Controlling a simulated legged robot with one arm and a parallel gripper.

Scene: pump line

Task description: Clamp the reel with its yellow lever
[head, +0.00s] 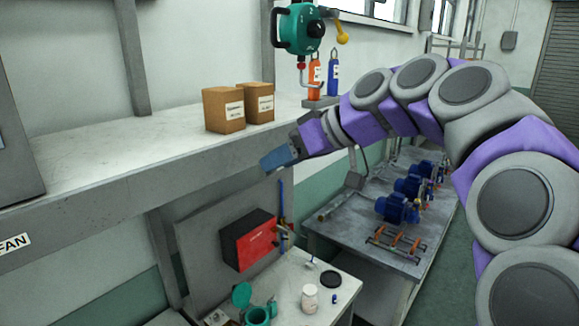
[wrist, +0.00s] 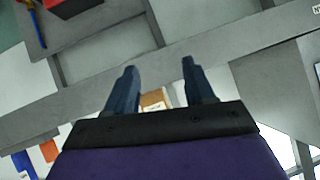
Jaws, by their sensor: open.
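The green reel (head: 297,28) hangs at the top middle of the head view, with a black hub on its face. Its yellow lever (head: 342,34) sticks out on the right side, its rounded end lowest. A hook with a red part (head: 302,67) hangs below the reel. My gripper (head: 272,161) is below and left of the reel, in front of the shelf edge, well apart from reel and lever. In the wrist view my gripper (wrist: 159,66) shows two blue fingers spread apart with nothing held. The reel and lever are not seen in the wrist view.
Two cardboard boxes (head: 223,109) stand on the long grey shelf (head: 110,165). Orange (head: 314,77) and blue (head: 333,72) tagged items are under the reel. Below are a red box (head: 249,241), a white bench with jars, and a table with blue pumps (head: 397,207).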

